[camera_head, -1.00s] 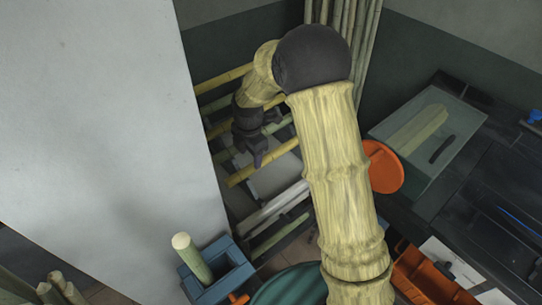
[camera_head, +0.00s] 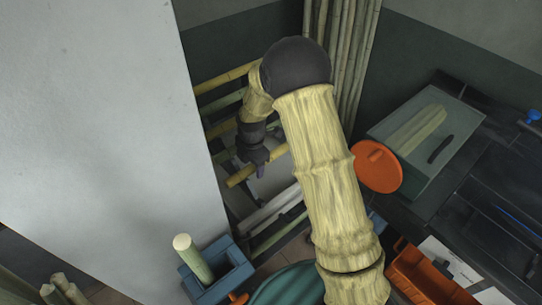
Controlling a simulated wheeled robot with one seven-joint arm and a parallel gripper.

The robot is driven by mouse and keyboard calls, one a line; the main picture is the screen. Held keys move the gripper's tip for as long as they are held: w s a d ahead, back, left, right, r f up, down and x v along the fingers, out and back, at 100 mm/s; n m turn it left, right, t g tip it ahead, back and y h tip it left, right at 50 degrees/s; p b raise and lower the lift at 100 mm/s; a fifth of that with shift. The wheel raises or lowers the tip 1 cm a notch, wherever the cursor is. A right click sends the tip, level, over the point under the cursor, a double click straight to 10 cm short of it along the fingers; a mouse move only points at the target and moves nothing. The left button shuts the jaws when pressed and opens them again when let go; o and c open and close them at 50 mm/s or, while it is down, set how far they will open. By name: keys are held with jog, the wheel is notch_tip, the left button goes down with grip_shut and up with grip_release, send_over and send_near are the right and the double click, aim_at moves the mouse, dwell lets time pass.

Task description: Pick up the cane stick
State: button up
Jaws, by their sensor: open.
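Several cane sticks are in view, and I cannot tell which one the task means. A yellow cane stick (camera_head: 238,179) lies slanted on the rack at the gripper's fingers. A short pale green cane stick (camera_head: 192,257) stands slightly tilted in a blue holder (camera_head: 234,273) at the lower left. My gripper (camera_head: 260,172) is small and dark in this view, pointing down at the yellow stick. It is open. Its fingers overlap the stick in the picture; I cannot tell whether they touch it or straddle it.
A large pale panel (camera_head: 95,120) fills the left. An orange round lid (camera_head: 378,168), an orange bin (camera_head: 420,276) and a glass-topped case (camera_head: 425,135) are at the right. Tall canes (camera_head: 352,60) stand at the back. A green round container (camera_head: 285,288) is in front.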

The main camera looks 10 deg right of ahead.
grip_shut()
jog(key=shift+r, duration=0.1)
jog(key=shift+w, duration=0.1)
jog(key=shift+w+d+r+b, duration=0.1)
jog(key=shift+d+r+b, duration=0.1)
jog(key=shift+r+b, duration=0.1)
jog(key=r, duration=0.6)
jog(key=shift+w+d+r+b, duration=0.15)
jog(key=shift+w+d+b, duration=0.05)
jog(key=shift+d+b, duration=0.2)
jog(key=w+d, duration=0.3)
jog(key=d, duration=0.2)
jog(key=w+d+b, duration=0.1)
jog(key=w+d, duration=0.3)
jog(key=d, duration=0.1)
jog(key=w+d, duration=0.3)
jog(key=d, duration=0.2)
jog(key=shift+w+d, duration=0.2)
